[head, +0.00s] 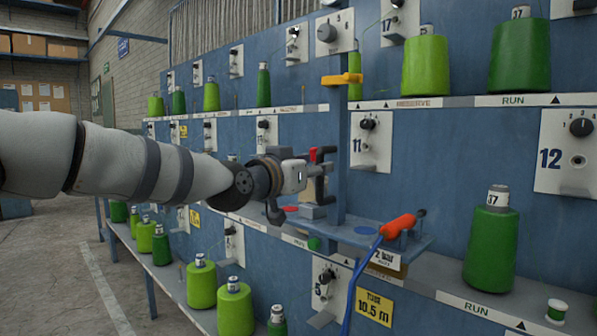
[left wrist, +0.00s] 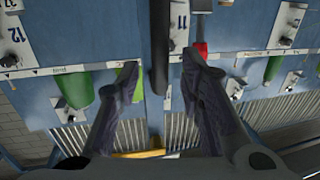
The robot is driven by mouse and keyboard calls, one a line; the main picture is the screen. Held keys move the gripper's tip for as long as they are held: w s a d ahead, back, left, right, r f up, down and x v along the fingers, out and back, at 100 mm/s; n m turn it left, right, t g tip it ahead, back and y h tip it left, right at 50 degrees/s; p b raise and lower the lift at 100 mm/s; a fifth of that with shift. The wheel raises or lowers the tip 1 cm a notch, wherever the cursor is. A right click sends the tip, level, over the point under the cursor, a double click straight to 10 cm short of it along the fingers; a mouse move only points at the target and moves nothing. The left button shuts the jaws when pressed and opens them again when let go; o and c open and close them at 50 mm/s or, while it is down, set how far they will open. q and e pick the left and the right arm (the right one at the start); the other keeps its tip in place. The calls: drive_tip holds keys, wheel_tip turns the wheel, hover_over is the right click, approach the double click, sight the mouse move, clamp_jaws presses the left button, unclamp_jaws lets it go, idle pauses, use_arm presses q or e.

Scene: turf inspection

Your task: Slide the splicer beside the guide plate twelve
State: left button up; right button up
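The splicer is a blue carriage with a tall post (head: 343,150), a yellow piece (head: 341,79) on top and a tray carrying a red-orange hand tool (head: 398,226) with a blue hose. It stands in front of guide plate eleven (head: 371,142). Guide plate twelve (head: 566,150) is farther right. My left gripper (head: 318,185) is just left of the post. In the left wrist view my left gripper (left wrist: 160,75) has its fingers apart, with a dark upright bar (left wrist: 158,45) between them and visible gaps on both sides. My right gripper is not in view.
A ledge with a large green cone (head: 491,247) runs along the right, below plate twelve. Green cones (head: 235,305) stand along the lower left shelf. The blue hose (head: 357,290) hangs from the tray. The floor (head: 60,270) at left is clear.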

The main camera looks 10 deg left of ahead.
use_arm(q)
drive_tip(key=v, duration=0.9)
drive_tip(key=shift+d+f, duration=0.1)
